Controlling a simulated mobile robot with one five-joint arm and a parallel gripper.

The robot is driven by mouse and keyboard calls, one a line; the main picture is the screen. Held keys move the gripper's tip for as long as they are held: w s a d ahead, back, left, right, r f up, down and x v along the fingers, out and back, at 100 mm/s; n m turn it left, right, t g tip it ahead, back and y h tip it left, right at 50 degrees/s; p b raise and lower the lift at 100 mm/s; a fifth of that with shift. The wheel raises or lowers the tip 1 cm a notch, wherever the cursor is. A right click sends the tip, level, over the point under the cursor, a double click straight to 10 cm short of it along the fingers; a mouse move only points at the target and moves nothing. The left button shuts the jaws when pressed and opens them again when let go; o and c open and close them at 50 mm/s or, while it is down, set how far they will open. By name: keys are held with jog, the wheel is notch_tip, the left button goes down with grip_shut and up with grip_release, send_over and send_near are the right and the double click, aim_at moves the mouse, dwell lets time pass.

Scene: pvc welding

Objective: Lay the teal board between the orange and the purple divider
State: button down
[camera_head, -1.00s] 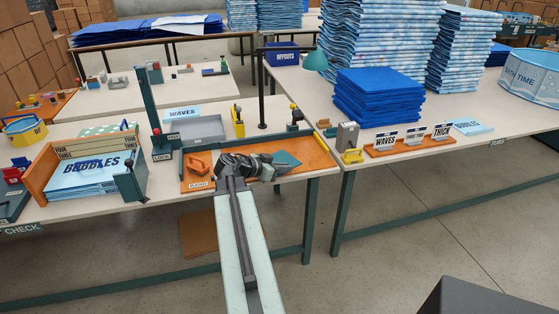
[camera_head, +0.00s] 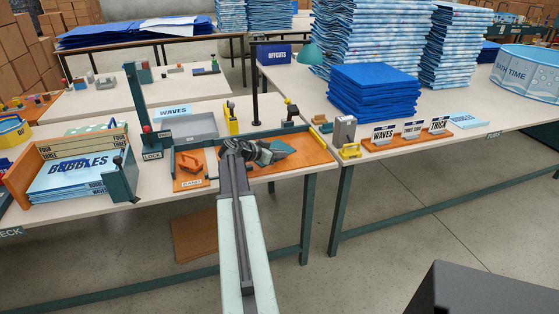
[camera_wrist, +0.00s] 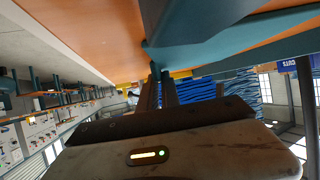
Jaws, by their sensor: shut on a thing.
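My gripper (camera_head: 258,152) is shut on a small teal board (camera_head: 281,149), over the orange-floored tray (camera_head: 308,155) at the front edge of the workbench. In the wrist view the fingers (camera_wrist: 160,82) reach up to the teal board (camera_wrist: 215,22), which lies close against a broad orange surface. I cannot tell whether the board touches that surface. No purple divider can be made out, and I cannot pick out an orange divider for certain. The gripper and arm hide part of the tray.
Left of my arm an orange clamp-like piece (camera_head: 190,162) lies behind a BAND label. A grey tray (camera_head: 188,129) and a yellow upright tool (camera_head: 232,120) stand behind. A card rack (camera_head: 400,142) and blue stack (camera_head: 375,92) are on the right table, across a gap.

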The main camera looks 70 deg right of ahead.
jog(key=shift+r, duration=0.15)
jog(key=shift+f, duration=0.2)
jog(key=c, duration=1.6)
grip_release()
jog(key=shift+o, duration=0.2)
jog(key=shift+r+p, duration=0.3)
jog(key=shift+r, duration=0.1)
jog(key=p+v, duration=0.4)
jog(key=v, duration=0.6)
jog(key=shift+w+a+r+p, duration=0.1)
jog(key=shift+a+r+p, duration=0.05)
jog(key=shift+a+p, duration=0.2)
jog(key=shift+w+a+r, duration=0.15)
jog(key=shift+w+a, duration=0.1)
jog(key=shift+a, duration=0.2)
jog(key=shift+o, duration=0.4)
jog(key=shift+w, duration=0.1)
